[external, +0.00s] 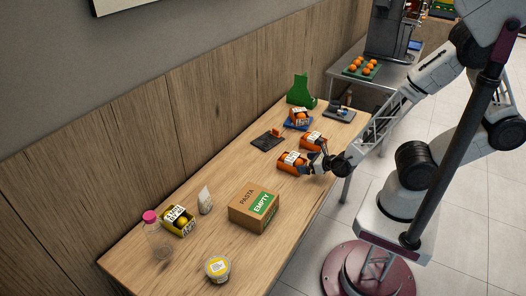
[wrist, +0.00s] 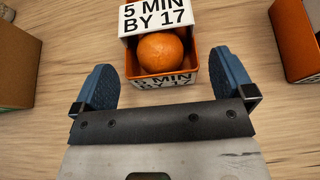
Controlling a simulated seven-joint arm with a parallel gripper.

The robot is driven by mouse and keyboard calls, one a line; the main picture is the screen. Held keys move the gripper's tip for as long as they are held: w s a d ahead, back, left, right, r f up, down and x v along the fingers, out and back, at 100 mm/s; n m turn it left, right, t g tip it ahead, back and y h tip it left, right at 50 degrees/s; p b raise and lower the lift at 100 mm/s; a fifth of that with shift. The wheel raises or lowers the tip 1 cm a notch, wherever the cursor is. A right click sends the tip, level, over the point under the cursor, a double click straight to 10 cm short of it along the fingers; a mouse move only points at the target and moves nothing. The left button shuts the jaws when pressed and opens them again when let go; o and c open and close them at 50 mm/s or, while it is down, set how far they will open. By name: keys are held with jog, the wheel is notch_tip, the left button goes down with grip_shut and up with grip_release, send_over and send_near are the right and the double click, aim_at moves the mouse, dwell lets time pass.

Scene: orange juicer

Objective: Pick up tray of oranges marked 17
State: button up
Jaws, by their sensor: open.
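An orange tray with white labels reading "5 MIN BY 17" (wrist: 188,80) holds an orange (wrist: 160,52) in the wrist view. In the external view this tray (external: 289,165) stands on the wooden table. My gripper (wrist: 166,70) is open, its two blue fingers pointing toward the tray, one on each side of its near end. I see gaps between fingers and tray, with no clear contact. In the external view my gripper (external: 312,163) is just right of the tray, and the wrist partly hides that end.
A second orange tray (external: 315,138) stands close behind; its side shows at the wrist view's right edge (wrist: 297,40). A cardboard pasta box (external: 243,215) stands nearer the camera. A dark scale (external: 266,141) and another tray on a blue base (external: 298,127) are farther back.

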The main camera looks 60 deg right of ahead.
aim_at(298, 162)
jog(key=shift+x, duration=2.3)
jog(key=shift+a, duration=0.1)
jog(key=shift+c, duration=0.5)
jog(key=c, duration=0.7)
